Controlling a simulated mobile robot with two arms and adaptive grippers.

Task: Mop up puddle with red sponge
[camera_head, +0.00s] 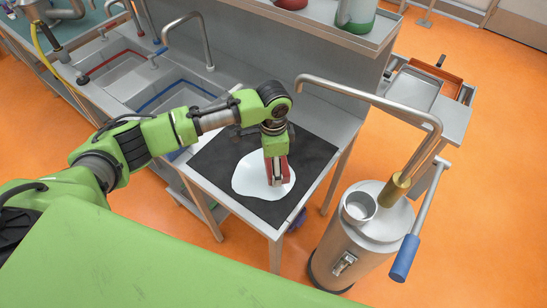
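The puddle (251,181) is a pale, whitish patch on a black mat (215,163) on the metal table beside the sinks. My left gripper (277,178) comes in from the left and points straight down over the right part of the puddle. It is shut on the red sponge (289,167), whose red sides show around the fingers. The sponge's lower end is at the puddle; I cannot tell whether it touches the surface. My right gripper is not in view.
Two sink basins (181,98) with tall taps lie behind my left arm. A steel canister (362,235) with a bent pipe and blue-handled lever (405,258) stands right of the table. A shelf (318,22) is behind; orange floor is open at far right.

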